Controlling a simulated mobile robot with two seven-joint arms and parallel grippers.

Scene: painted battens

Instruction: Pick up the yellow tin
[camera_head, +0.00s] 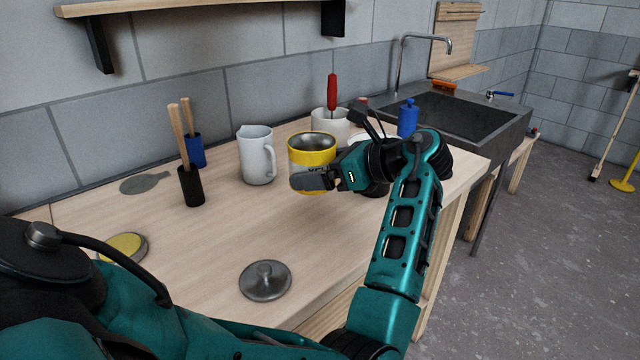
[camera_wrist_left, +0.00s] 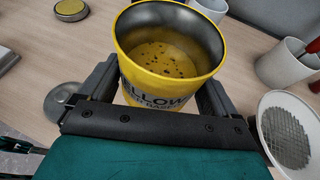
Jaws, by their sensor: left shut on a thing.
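The yellow tin (camera_head: 311,152) is an open, upright can with a pale lettered band, near the middle of the worktop. In the left wrist view the tin (camera_wrist_left: 168,88) shows a metal rim and a yellow inside with dark specks. My left gripper (camera_head: 316,178) is shut on the tin, with one finger on each side of its wall. The fingers also show in the left wrist view (camera_wrist_left: 160,95). The tin's lower part is partly hidden by the gripper, and I cannot tell whether its base touches the worktop. My right gripper is not in view.
A white jug (camera_head: 256,155) stands left of the tin, and a white pot (camera_head: 330,122) with a red-handled tool behind it. A grey lid (camera_head: 265,280) lies in front. A sieve (camera_wrist_left: 287,130) is close on the right. The worktop's left middle (camera_head: 190,240) is clear.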

